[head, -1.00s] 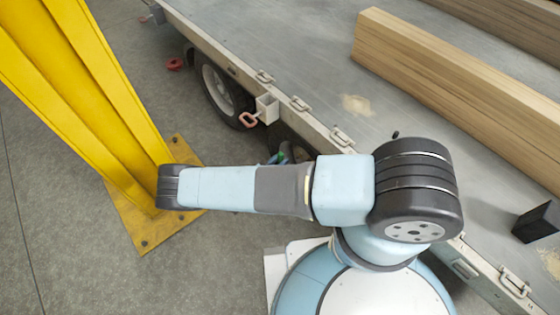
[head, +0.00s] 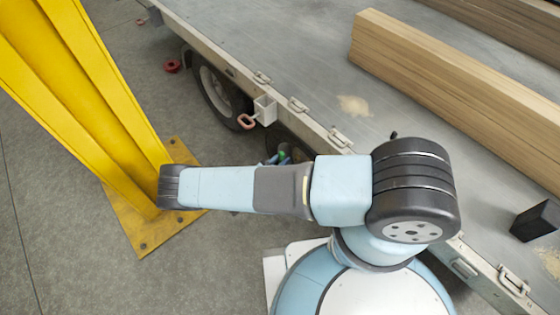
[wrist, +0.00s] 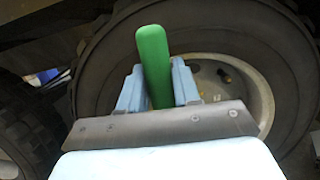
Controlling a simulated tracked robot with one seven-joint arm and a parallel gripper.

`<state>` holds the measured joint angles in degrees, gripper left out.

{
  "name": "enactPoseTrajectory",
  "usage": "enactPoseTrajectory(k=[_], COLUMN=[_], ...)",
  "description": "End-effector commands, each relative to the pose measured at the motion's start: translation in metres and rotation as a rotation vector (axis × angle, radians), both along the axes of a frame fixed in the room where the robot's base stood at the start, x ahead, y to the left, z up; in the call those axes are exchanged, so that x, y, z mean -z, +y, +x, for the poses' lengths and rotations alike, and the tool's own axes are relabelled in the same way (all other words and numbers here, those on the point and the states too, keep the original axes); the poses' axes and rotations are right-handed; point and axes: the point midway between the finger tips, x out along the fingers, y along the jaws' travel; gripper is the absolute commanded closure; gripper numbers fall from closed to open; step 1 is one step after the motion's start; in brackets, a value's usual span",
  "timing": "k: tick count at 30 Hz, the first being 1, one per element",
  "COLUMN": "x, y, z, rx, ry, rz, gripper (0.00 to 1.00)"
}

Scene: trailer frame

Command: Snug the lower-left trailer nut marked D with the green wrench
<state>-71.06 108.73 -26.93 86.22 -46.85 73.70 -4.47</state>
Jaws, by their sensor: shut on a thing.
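My gripper (wrist: 158,82) is shut on the green wrench (wrist: 153,55); its green handle stands up between the two blue fingers in the wrist view. The wrench's working end is hidden. Beyond it is a trailer wheel (wrist: 92,75) with a dark tyre and a pale rim (wrist: 255,100). Small yellowish and dark spots show on the hub, but no letter D is legible, and I cannot tell whether the wrench touches a nut. In the head view, my arm hides most of the gripper; a little blue and green (head: 284,153) shows beside the trailer.
A yellow post (head: 85,80) on a bolted base plate (head: 150,232) stands close to my arm's left end. The trailer bed (head: 260,40) carries timber beams (head: 450,90) and a black block (head: 535,220). Another tyre (wrist: 15,120) is at left in the wrist view.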

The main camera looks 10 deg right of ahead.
Motion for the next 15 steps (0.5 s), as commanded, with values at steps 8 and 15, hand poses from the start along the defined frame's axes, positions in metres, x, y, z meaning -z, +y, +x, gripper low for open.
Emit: enactPoseTrajectory(k=[8, 15], x=[-0.0007, -0.0008], y=[-0.0057, -0.0075], z=[0.0036, 0.0053], rx=[0.001, 0.0], ry=[-0.001, -0.002], rz=[-0.002, -0.001], gripper=[1.0, 1.0])
